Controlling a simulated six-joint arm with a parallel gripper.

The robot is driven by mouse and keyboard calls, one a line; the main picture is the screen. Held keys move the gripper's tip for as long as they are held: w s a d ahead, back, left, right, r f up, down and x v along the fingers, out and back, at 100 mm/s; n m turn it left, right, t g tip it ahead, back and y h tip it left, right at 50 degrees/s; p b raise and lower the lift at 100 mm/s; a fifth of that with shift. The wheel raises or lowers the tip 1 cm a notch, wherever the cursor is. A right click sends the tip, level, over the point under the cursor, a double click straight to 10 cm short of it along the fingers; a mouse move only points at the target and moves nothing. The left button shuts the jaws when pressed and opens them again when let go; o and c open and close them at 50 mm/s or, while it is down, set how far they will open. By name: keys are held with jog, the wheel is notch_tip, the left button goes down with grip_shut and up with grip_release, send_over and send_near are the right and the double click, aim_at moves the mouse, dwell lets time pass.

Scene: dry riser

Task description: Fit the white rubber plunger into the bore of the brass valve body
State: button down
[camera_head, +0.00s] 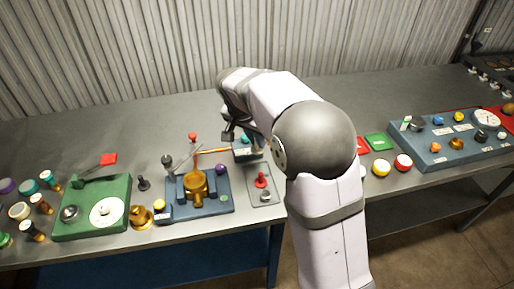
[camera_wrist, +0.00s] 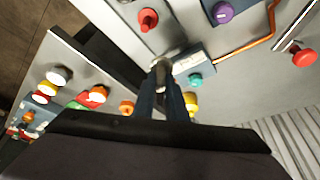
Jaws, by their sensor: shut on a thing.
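The brass valve body (camera_head: 196,186) stands upright on a blue base plate (camera_head: 220,203) left of my arm in the head view. Its bore cannot be made out, and the valve body does not show in the wrist view. My gripper (camera_head: 230,136) is above the bench, behind and to the right of the valve body, partly hidden by my arm. In the wrist view its dark fingers (camera_wrist: 160,84) are shut on a small pale-grey thing (camera_wrist: 161,70). I cannot tell whether this is the white rubber plunger; no other plunger is clearly recognisable.
A copper pipe (camera_head: 212,151), a red knob (camera_head: 192,136) and a purple knob (camera_head: 221,169) are around the valve body. A grey plate with a red knob (camera_head: 262,181) lies to the right. A green fixture (camera_head: 75,225) stands left. The bench behind is clear.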

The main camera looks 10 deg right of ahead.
jog(key=shift+r, duration=0.2)
jog(key=shift+a, duration=0.1)
jog(key=s+a+r+n+y+p, duration=0.1)
jog(key=s+a+r+n, duration=0.15)
jog(key=a, duration=1.15)
notch_tip(320, 180, up, 3)
jog(key=n+t, duration=0.1)
jog(key=n, duration=0.1)
send_over(197, 177)
jog(key=a, duration=0.1)
jog(key=shift+s+r, duration=0.5)
jog(key=shift+s, duration=0.45)
jog(key=shift+d+f+p, duration=0.15)
jog(key=shift+f+p, duration=0.85)
jog(key=shift+f, duration=4.1)
